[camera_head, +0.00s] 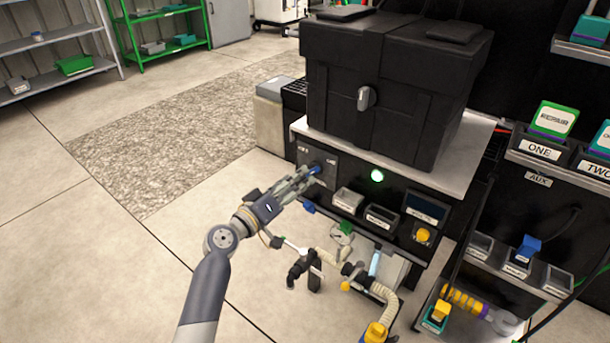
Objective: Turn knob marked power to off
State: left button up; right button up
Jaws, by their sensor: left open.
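The knob's pointing direction cannot be made out. My right gripper is not in view.
The black tote box (385,80) with a grey latch stands on a light shelf (470,165). A green light (377,176) and a yellow button (423,235) are on the panel. Hoses and fittings (345,265) hang below. Labelled bins (540,150) stand right; the left floor is clear.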

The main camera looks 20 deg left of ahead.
aim_at(313, 171)
pick_arm(q)
jog(key=shift+x, duration=2.1)
jog(key=c, duration=1.1)
